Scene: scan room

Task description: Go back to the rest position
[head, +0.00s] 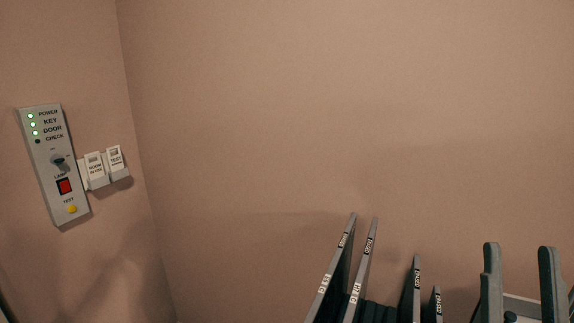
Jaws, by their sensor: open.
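My gripper (519,252) is at the lower right of the head view. Its two dark grey fingers point up and stand well apart, with nothing between them. A light grey part shows low between them, and the rest is cut off by the bottom edge. The fingers show against the plain wall and hold nothing.
Several labelled dark plates (363,270) stand upright left of my gripper, their lower ends cut off. A grey control panel (70,211) with three green lights is on the left wall, beside two tags in a holder (122,175). The pinkish wall (300,110) is otherwise bare.

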